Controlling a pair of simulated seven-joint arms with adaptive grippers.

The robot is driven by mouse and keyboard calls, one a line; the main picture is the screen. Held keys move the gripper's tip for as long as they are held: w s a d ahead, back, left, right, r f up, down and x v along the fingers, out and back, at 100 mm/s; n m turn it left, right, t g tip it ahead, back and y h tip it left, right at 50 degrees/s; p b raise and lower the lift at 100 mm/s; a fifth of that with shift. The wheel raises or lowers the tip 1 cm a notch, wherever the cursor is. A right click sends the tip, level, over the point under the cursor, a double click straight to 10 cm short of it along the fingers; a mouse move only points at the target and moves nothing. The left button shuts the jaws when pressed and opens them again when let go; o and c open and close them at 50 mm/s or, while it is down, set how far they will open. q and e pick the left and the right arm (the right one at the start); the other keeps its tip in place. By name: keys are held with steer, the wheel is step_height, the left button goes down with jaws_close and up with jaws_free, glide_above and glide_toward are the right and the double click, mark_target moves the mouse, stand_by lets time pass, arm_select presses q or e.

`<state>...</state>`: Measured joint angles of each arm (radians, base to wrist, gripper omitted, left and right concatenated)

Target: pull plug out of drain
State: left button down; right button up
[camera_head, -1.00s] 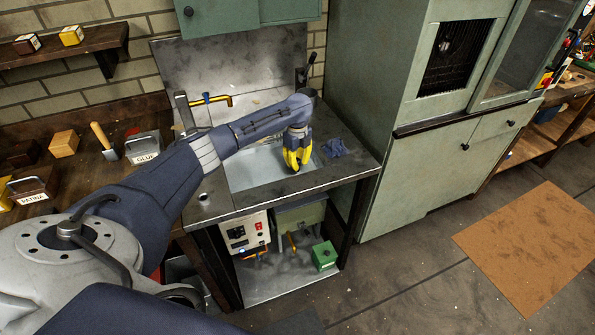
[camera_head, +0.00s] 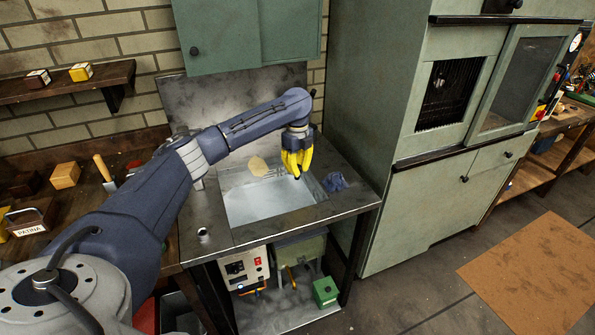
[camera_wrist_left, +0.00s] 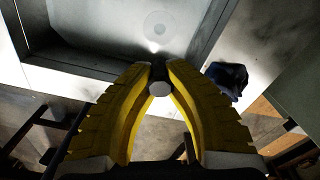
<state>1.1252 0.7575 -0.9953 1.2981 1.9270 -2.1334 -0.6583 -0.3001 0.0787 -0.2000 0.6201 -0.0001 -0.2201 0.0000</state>
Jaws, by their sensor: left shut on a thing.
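The sink (camera_head: 240,213) is a metal basin set in a dark counter, and it also shows in the left wrist view (camera_wrist_left: 105,45). My left gripper (camera_head: 297,172), with yellow fingers, is over the right part of the basin. In the left wrist view its fingers (camera_wrist_left: 158,82) are shut on a small dark plug with a pale round end (camera_wrist_left: 158,88). The round drain (camera_wrist_left: 158,26) shows in the basin floor, apart from the plug. My right gripper is not in view.
A crumpled blue cloth (camera_head: 334,182) lies on the counter right of the basin. A pale flat thing (camera_head: 258,165) is at the basin's back. A green cabinet (camera_head: 420,200) stands close on the right. A power box (camera_head: 243,268) is under the counter.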

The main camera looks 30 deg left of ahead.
arm_select(q)
steer(key=shift+f, duration=0.3)
steer(key=shift+f, duration=2.2)
steer(key=shift+f, duration=0.35)
steer(key=shift+f, duration=2.2)
steer(key=shift+f, duration=0.35)
steer(key=shift+f, duration=0.7)
